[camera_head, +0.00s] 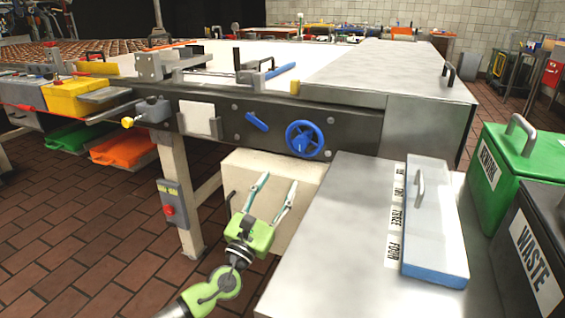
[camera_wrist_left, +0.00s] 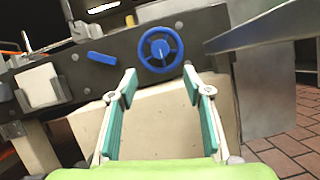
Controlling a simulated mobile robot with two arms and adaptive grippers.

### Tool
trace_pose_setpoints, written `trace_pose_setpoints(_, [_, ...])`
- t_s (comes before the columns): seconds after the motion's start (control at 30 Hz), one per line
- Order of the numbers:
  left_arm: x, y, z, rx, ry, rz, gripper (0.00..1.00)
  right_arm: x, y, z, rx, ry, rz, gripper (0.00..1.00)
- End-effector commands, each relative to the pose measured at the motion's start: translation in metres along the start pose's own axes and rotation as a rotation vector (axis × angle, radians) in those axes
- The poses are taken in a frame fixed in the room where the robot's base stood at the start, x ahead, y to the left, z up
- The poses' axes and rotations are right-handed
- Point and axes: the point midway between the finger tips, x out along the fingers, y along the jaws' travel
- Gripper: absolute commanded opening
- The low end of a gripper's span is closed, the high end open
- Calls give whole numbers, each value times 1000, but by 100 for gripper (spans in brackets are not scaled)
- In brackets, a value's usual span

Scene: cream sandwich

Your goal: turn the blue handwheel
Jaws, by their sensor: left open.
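The blue handwheel (camera_head: 304,138) is a small spoked ring on the dark side panel of the machine. It also shows in the left wrist view (camera_wrist_left: 161,48), above and between my fingertips and farther off. My left gripper (camera_head: 272,185) is open and empty, below and a little left of the wheel in the head view, its fingers pointing up toward the panel. The fingers have teal pads, and in the left wrist view the gripper (camera_wrist_left: 158,92) does not touch the wheel. My right gripper is not in view.
A blue lever (camera_head: 257,122) sits left of the wheel on the panel. A metal table (camera_head: 340,240) with a blue-edged lidded box (camera_head: 440,225) stands close on the right. Green (camera_head: 500,170) and dark waste (camera_head: 535,235) bins stand beyond it. Brick floor is open at lower left.

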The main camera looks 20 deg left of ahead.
Motion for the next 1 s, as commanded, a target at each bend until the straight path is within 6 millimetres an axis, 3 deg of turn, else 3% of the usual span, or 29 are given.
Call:
trace_pose_setpoints(0.17, [22, 1, 3, 0, -3, 1, 45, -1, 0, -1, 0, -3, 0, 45])
trace_pose_setpoints(0.33, [58, 1, 3, -1, -4, 3, 45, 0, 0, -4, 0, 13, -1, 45])
trace_pose_setpoints(0.6, [111, 0, 1, 0, -2, 2, 45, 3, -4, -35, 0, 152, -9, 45])
trace_pose_setpoints(0.8, [131, 0, 0, -1, 0, 1, 45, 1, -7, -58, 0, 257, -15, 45])
trace_pose_setpoints(1.0, [136, 0, 0, -1, 1, 0, 45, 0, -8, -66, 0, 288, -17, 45])
